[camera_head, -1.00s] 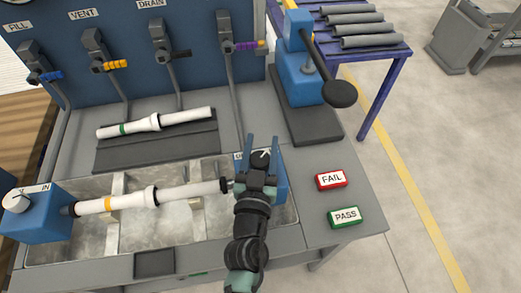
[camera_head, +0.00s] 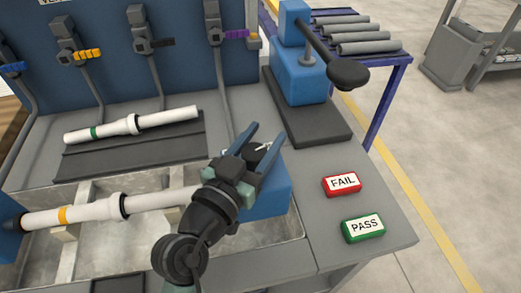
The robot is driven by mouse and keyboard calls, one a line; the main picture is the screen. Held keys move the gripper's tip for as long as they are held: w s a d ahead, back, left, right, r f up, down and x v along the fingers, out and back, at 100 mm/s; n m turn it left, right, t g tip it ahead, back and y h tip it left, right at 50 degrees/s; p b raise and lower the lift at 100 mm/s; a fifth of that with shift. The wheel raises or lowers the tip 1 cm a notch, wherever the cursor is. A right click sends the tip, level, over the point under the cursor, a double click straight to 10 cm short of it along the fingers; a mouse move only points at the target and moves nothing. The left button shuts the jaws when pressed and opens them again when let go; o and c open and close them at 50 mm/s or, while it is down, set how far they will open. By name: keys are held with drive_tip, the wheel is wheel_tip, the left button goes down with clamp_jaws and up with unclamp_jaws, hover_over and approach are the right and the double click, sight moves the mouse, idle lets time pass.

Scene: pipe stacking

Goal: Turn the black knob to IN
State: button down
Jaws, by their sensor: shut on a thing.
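The black knob (camera_head: 259,158) sits on top of the blue box (camera_head: 268,200) at the right end of the sink. A light pointer mark shows on it. My gripper (camera_head: 264,142) comes from the lower left, with one finger on each side of the knob, and is shut on it. The fingers point to the upper right. The knob's label is mostly hidden behind my gripper, so I cannot read its setting.
A white pipe with an orange band (camera_head: 90,212) lies across the sink. A white pipe with a green band (camera_head: 115,132) rests on a dark mat behind. A red FAIL button (camera_head: 342,185) and a green PASS button (camera_head: 363,229) are to the right. A blue lever press (camera_head: 297,80) stands behind.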

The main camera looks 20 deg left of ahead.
drive_tip(key=shift+d+m+h+b, duration=0.2)
drive_tip(key=shift+m+h+b, duration=0.45)
drive_tip(key=shift+h, duration=0.35)
drive_tip(key=shift+c, duration=1.4)
unclamp_jaws()
drive_tip(key=b+v, duration=0.1)
drive_tip(key=v, duration=1.2)
drive_tip(key=shift+r, duration=0.25)
